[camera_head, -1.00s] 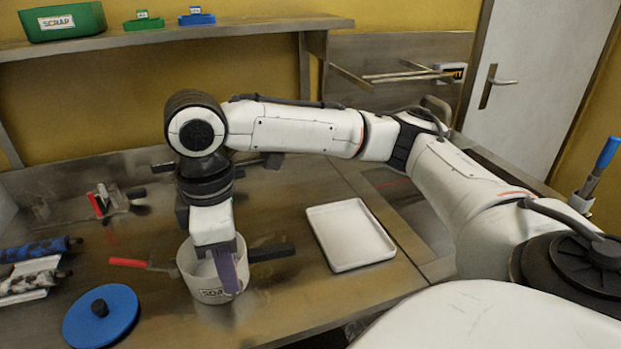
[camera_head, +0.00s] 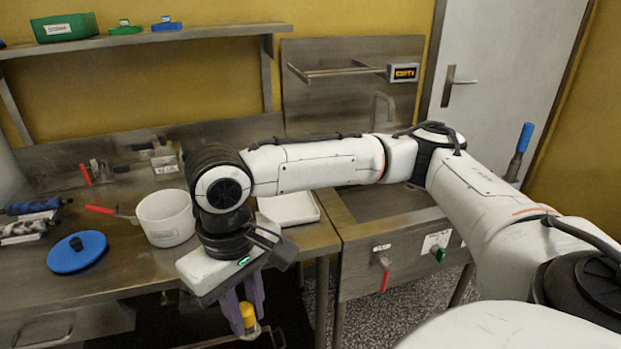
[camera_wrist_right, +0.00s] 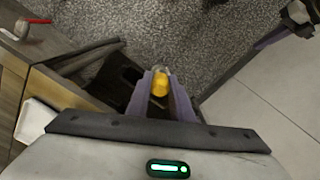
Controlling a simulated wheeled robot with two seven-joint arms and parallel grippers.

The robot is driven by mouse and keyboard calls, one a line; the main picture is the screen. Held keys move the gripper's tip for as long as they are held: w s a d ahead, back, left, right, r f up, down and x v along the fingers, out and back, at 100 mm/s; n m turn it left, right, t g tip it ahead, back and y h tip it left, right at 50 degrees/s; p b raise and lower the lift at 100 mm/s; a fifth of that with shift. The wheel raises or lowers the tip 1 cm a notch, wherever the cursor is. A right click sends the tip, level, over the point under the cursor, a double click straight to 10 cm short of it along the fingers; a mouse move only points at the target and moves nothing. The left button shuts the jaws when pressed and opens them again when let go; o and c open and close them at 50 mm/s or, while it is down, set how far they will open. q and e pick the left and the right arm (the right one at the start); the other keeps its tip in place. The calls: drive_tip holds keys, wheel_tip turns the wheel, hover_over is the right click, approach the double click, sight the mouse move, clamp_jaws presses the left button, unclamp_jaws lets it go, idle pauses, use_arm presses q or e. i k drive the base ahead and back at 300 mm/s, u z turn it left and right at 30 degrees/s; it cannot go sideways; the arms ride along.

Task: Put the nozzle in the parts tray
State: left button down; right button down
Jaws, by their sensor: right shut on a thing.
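My right gripper (camera_head: 243,312) is shut on the nozzle (camera_head: 248,315), a small yellow piece held between the purple fingertips. The nozzle also shows in the right wrist view (camera_wrist_right: 160,84), between the fingers and above the floor. The gripper hangs in front of the worktable's front edge. The parts tray, a shallow white tray (camera_head: 299,207), lies on the table behind the right wrist, which hides part of it. A corner of the tray shows at the left of the wrist view (camera_wrist_right: 33,120).
A white tub (camera_head: 165,222) stands left of the wrist. A blue disc lid (camera_head: 75,258) lies further left. A sink unit with a red-handled valve (camera_head: 384,278) is to the right. A shelf (camera_head: 150,38) carries green and blue bins.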

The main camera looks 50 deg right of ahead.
sight(287, 208)
drive_tip(key=z, duration=0.65)
drive_tip(key=i, duration=0.55)
drive_tip(key=z, duration=0.6)
drive_tip(key=i, duration=0.7)
drive_tip(key=u, duration=0.15)
